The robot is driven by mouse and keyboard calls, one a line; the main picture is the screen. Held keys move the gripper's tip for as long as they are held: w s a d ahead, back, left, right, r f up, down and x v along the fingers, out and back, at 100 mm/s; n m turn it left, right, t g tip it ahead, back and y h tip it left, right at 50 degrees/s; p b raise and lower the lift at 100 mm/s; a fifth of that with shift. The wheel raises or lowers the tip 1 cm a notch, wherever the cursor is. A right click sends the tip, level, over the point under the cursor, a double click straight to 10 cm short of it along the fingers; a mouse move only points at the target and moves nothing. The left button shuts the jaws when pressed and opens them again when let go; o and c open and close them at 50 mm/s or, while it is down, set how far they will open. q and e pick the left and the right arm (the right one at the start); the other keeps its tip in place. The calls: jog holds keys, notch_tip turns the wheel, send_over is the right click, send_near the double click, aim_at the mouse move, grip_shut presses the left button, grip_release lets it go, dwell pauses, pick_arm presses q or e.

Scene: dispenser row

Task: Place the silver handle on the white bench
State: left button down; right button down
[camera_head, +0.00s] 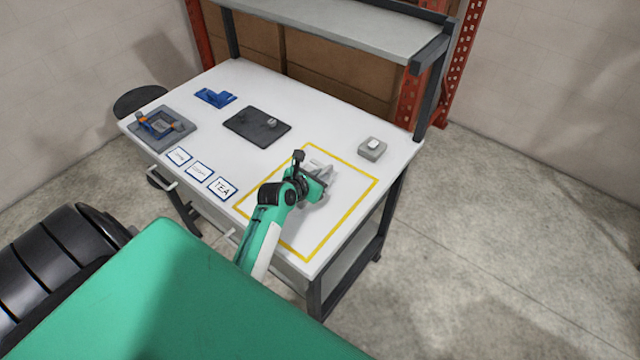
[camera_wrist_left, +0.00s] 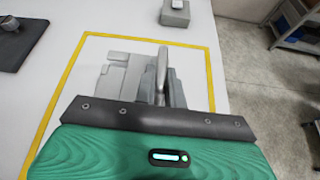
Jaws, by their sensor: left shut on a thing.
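The silver handle (camera_wrist_left: 162,66) shows in the left wrist view as a narrow, light grey upright piece between the grey fingers. My left gripper (camera_head: 324,172) is shut on it, inside the yellow outline over the white bench (camera_head: 222,85). In the left wrist view the gripper (camera_wrist_left: 148,82) hides the handle's lower part. I cannot tell whether the handle touches the bench top. My right gripper is not in view.
The yellow square outline (camera_head: 342,229) surrounds mostly clear bench. A small grey block (camera_head: 372,150) stands beyond its far right corner. A dark mat (camera_head: 250,128), a blue holder (camera_head: 215,97), a grey tray (camera_head: 143,143) and several labelled cards lie to the left.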

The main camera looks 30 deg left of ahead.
pick_arm(q)
jog(key=shift+a+f, duration=0.1)
jog(key=shift+f, duration=0.65)
notch_tip(320, 180, down, 3)
jog(key=shift+r, duration=0.1)
jog(key=shift+f, duration=0.2)
jog(key=c, duration=1.5)
grip_release()
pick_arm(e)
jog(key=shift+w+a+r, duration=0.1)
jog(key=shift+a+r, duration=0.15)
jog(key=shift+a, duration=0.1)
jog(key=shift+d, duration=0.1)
